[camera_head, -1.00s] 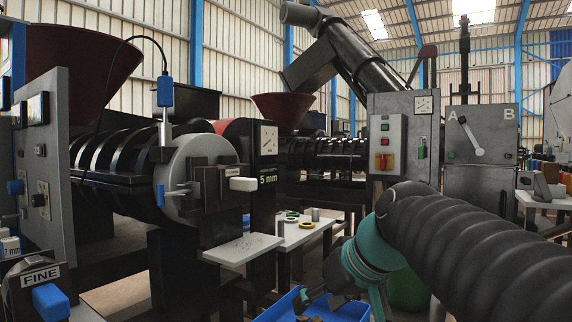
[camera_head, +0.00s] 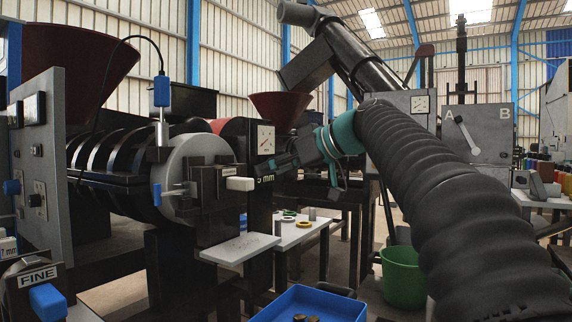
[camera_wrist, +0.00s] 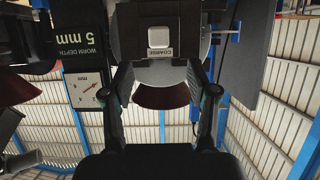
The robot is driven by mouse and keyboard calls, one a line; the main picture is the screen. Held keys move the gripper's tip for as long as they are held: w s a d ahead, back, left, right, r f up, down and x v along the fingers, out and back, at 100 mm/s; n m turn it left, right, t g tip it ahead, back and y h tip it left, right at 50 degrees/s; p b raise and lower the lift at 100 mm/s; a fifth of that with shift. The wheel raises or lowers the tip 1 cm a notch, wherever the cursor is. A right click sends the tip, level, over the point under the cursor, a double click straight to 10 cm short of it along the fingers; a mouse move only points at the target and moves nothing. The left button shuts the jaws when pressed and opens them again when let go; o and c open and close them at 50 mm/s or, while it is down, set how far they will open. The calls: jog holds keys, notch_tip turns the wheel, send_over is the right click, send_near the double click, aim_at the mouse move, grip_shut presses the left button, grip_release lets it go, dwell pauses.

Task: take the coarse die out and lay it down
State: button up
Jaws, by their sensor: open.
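The coarse die (camera_head: 222,190) is a dark block at the front of the press's round grey head, with a white handle (camera_head: 240,184) sticking out to the right. In the wrist view the die (camera_wrist: 158,17) carries the label COARSE below its pale square handle (camera_wrist: 159,38). My gripper (camera_head: 268,170) is open and empty, just right of the white handle and apart from it. In the wrist view the fingers of my gripper (camera_wrist: 160,95) are spread either side below the handle. The handle lies roughly centred between them, further off.
A grey shelf (camera_head: 240,248) juts out below the die. A blue tray (camera_head: 335,304) with dark round pieces stands at the bottom. A FINE die (camera_head: 38,278) with a blue handle is at lower left. A small table (camera_head: 300,236) holds rings; a green bucket (camera_head: 402,280) stands right.

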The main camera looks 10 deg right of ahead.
aim_at(239, 183)
jog(key=x, duration=1)
jog(key=shift+w+a+f+p, duration=0.2)
jog(key=shift+w+a+p, duration=0.05)
jog(key=shift+a+p, duration=0.05)
grip_shut()
jog(key=c, duration=0.9)
grip_release()
jog(key=shift+r, duration=0.1)
grip_shut()
